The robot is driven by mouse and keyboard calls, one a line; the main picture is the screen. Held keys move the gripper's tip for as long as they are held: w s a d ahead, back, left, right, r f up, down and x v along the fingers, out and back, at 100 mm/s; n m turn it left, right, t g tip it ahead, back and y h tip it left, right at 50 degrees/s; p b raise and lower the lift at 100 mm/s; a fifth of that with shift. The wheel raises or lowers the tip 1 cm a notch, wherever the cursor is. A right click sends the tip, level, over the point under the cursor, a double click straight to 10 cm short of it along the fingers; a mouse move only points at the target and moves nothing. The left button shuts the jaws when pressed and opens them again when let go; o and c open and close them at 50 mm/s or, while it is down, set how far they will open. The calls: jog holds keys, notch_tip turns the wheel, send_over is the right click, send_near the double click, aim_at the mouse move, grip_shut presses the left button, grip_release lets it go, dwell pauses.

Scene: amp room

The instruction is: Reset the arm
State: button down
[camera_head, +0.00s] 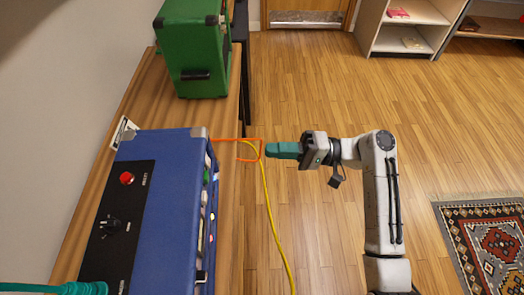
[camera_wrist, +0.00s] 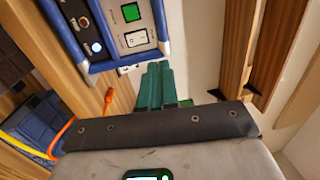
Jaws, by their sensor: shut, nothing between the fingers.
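My gripper (camera_head: 268,150) shows in the head view with its teal fingers shut and empty, pointing left toward the blue amp (camera_head: 168,165). The arm reaches in from the lower right and bends at the elbow. In the wrist view the shut teal fingers (camera_wrist: 158,68) lie just below the amp's blue-edged panel (camera_wrist: 122,30), which has a green button, a white switch and a knob. An orange cable (camera_head: 225,139) runs from the amp close to the fingertips; I cannot tell whether it touches them. In the wrist view it shows left of the fingers (camera_wrist: 108,98).
A yellow cable (camera_head: 271,215) hangs toward the floor beside the wooden table (camera_head: 146,92). A green amp (camera_head: 192,45) stands at the back of the table. A white shelf (camera_head: 401,38) is at the back right and a patterned rug (camera_head: 490,240) at lower right. Open floor lies between.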

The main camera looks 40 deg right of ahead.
jog(key=shift+s+d+r, duration=0.1)
jog(key=shift+s+d, duration=0.1)
jog(key=shift+d, duration=0.05)
dwell(0.5)
jog(key=s+a+f+n+g+h, duration=0.1)
jog(key=s+a+f+g+h, duration=0.2)
jog(key=f, duration=0.4)
jog(key=s+a+f+n+g+h, duration=0.25)
jog(key=s+f+h, duration=0.2)
jog(key=f, duration=0.35)
jog(key=s+d+n+g+h, duration=0.3)
jog(key=s+d+h, duration=0.3)
jog(key=s, duration=0.5)
jog(key=g+h, duration=0.1)
jog(key=h, duration=0.1)
jog(key=shift+s+f+h, duration=0.2)
jog(key=shift+s+h, duration=0.15)
jog(key=shift+d, duration=0.1)
